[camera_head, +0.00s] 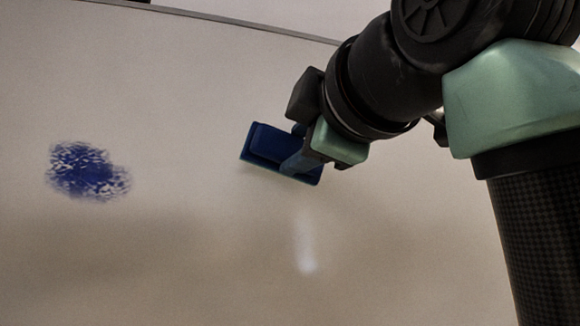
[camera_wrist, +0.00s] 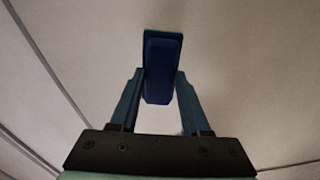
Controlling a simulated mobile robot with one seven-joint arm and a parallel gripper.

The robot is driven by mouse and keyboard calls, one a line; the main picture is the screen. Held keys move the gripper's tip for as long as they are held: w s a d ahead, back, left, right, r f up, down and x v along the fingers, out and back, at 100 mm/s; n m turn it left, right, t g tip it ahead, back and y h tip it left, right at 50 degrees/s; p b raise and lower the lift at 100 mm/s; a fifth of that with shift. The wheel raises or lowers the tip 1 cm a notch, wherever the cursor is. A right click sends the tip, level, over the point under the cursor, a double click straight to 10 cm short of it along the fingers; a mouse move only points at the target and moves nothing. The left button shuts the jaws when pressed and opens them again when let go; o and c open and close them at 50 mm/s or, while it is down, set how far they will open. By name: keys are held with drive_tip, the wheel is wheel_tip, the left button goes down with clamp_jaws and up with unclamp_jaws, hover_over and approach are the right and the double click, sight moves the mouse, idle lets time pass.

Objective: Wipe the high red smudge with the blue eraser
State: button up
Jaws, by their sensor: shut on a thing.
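The blue eraser (camera_head: 265,146) is held in my gripper (camera_head: 300,148), in front of the white board (camera_head: 215,240) in the head view. It is tilted, with its long side sloping down to the right. In the wrist view the eraser (camera_wrist: 162,65) stands upright between the two fingers of my gripper (camera_wrist: 162,78), which are shut on it. I cannot tell whether its face touches the board. No red smudge shows in either view. Any mark behind the eraser or my arm is hidden.
A dark blue smudge (camera_head: 85,171) lies on the board to the left of the eraser. The board's top edge (camera_head: 240,22) runs across the top of the head view. A pale glare spot shows below the eraser. The board between smudge and eraser is clear.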

drive_tip(key=shift+s+d, duration=0.1)
drive_tip(key=shift+s, duration=0.35)
drive_tip(key=shift+b+v, duration=0.45)
drive_tip(key=shift+v, duration=1)
